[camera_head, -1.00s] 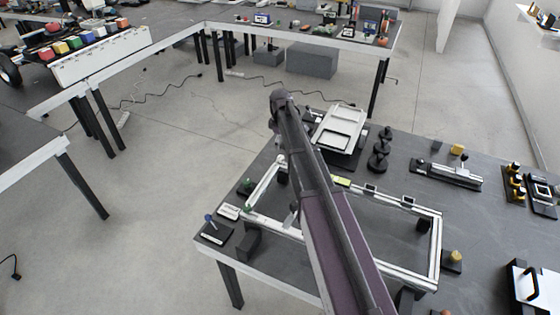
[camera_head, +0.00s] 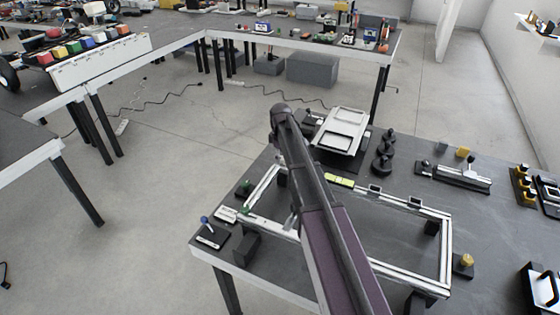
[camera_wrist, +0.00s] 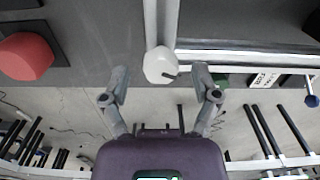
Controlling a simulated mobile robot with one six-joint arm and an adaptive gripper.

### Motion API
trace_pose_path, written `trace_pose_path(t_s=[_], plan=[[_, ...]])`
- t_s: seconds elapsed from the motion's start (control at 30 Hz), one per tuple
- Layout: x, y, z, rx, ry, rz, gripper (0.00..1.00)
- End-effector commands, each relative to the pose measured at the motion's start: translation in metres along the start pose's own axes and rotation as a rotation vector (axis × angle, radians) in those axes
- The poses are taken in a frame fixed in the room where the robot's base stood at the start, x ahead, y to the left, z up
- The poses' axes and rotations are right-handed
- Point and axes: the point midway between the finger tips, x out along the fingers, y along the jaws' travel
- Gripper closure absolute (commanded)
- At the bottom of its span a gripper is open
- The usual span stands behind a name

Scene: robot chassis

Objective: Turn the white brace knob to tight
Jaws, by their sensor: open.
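The white brace knob (camera_wrist: 160,65) is a rounded, faceted white knob with a dark mark at its lower right, in the upper middle of the wrist view. It sits at the end of a pale bar. My gripper (camera_wrist: 160,74) is open, with one finger on each side of the knob and a visible gap on both sides. The knob lies between the fingertips in the picture; how far it is in depth I cannot tell. In the head view my arm covers part of the white-railed frame (camera_head: 446,250), and I cannot make out the knob there.
A red knob (camera_wrist: 27,55) is at the upper left of the wrist view. A green knob (camera_head: 244,187) and a blue-topped lever (camera_head: 205,220) stand at the frame's left. Black stacked pieces (camera_head: 383,155) and a silver tray (camera_head: 343,130) lie behind it.

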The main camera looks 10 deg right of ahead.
Motion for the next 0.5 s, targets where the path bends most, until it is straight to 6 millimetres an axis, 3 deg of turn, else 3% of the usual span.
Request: trace_pose_path(t_s=[0.47,0.5], plan=[[0.0038,0.0001,0.0001,0.000,0.000,0.000,0.21],[0.0038,0.0001,0.0001,0.000,0.000,0.000,0.33]])
